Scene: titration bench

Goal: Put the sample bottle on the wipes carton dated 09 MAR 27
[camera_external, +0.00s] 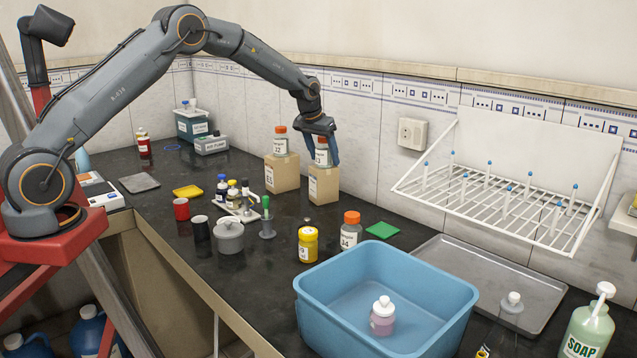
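My gripper (323,147) points down at a small white bottle with an orange cap (322,155). One finger shows along the bottle's right side. The other is hard to make out, so I cannot tell whether they grip it. The bottle is upright at the top of the right tan carton (323,187); whether it rests there or hangs just above is unclear. A second, similar orange-capped bottle (281,145) stands upright on the left tan carton (282,173). The cartons stand close together near the wall. Their printed dates are too small to read.
In front stand a yellow jar (308,244), an orange-capped bottle (351,232) and a grey pot (229,237). A blue tub (395,341) holds a pink bottle. A drying rack (490,205) hangs on the right wall above a metal tray (500,275).

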